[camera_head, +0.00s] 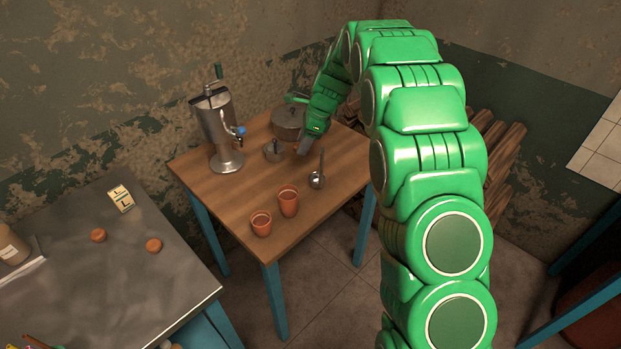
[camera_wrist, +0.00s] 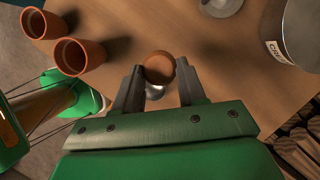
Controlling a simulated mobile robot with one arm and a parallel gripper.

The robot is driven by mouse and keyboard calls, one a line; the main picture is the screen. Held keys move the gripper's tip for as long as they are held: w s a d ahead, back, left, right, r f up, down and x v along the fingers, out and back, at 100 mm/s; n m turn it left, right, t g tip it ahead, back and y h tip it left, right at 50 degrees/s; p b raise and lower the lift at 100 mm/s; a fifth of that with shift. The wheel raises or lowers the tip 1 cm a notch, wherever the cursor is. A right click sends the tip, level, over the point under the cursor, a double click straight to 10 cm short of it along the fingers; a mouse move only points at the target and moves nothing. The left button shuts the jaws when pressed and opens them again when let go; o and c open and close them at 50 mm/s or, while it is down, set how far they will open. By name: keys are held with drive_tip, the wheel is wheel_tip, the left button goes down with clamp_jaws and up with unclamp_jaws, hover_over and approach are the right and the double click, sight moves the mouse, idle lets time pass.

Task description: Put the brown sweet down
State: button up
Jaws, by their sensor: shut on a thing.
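My gripper (camera_head: 303,147) is over the wooden table, near its far right side, between the lidded pot and the ladle. In the wrist view my gripper (camera_wrist: 160,68) is shut on a round brown sweet (camera_wrist: 158,67), held between the two grey fingertips. In the head view the held sweet cannot be made out. A shiny metal piece, perhaps part of the ladle, shows just below the sweet in the wrist view. Two other brown sweets, one on the left (camera_head: 98,235) and one on the right (camera_head: 153,245), lie on the grey metal table (camera_head: 95,290).
The wooden table (camera_head: 225,190) carries a metal separator (camera_head: 217,125), a pot (camera_head: 287,122), a small metal piece (camera_head: 274,152), a ladle (camera_head: 317,180) and two clay cups (camera_head: 261,223) (camera_head: 288,201). Bare wood lies between the separator and the cups. Firewood is stacked behind my arm.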

drive_tip(key=w+d+f+m, duration=0.2)
drive_tip(key=w+d, duration=0.4)
drive_tip(key=d, duration=0.2)
approach(326, 166)
drive_tip(key=shift+t, duration=0.4)
drive_tip(key=shift+s+x, duration=0.2)
drive_tip(key=shift+x, duration=1.3)
drive_tip(key=shift+s+x, duration=0.15)
drive_tip(key=shift+x, duration=1.4)
drive_tip(key=shift+f, duration=0.15)
drive_tip(key=o, duration=1)
